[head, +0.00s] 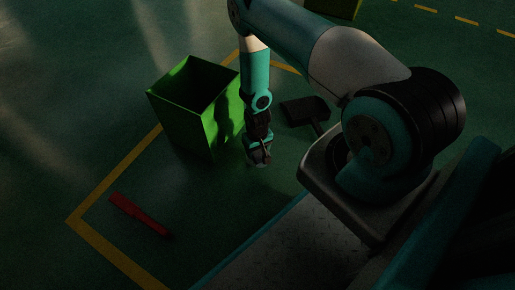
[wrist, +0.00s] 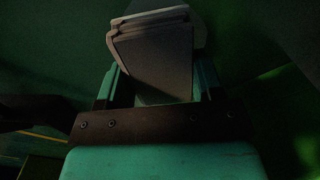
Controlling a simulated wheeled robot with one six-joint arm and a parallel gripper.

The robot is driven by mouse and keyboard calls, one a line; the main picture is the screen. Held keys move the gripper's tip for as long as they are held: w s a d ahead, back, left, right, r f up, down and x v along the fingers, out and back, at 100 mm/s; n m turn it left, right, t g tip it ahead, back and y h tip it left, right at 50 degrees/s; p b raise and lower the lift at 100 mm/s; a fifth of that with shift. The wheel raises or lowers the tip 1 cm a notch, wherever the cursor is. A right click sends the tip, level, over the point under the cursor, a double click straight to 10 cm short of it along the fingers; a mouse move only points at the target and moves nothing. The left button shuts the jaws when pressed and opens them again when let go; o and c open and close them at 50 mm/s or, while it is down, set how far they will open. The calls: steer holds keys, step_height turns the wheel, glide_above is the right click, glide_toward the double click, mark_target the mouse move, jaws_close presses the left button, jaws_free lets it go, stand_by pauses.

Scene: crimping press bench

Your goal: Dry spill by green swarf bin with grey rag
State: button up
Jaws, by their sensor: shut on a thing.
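The green swarf bin (head: 207,125), open at the top, stands on the dark green floor left of my gripper (head: 260,150). In the wrist view the grey rag (wrist: 155,55) is a folded, layered pad between the two teal fingers of my gripper (wrist: 153,88). My gripper is shut on the rag and points down, low near the floor by the bin's right side. In the head view the rag is too small and dark to make out clearly. I cannot make out the spill in either view; the light is dim.
A red tool (head: 138,214) lies on the floor at the lower left, inside the yellow floor line (head: 110,258). A dark flat thing with a handle (head: 303,110) lies right of my gripper. Another green container (head: 338,8) stands at the top edge.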

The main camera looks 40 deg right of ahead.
mark_target(247, 160)
steer(key=shift+f+b, duration=0.45)
steer(key=shift+f, duration=0.2)
steer(key=shift+a, duration=0.1)
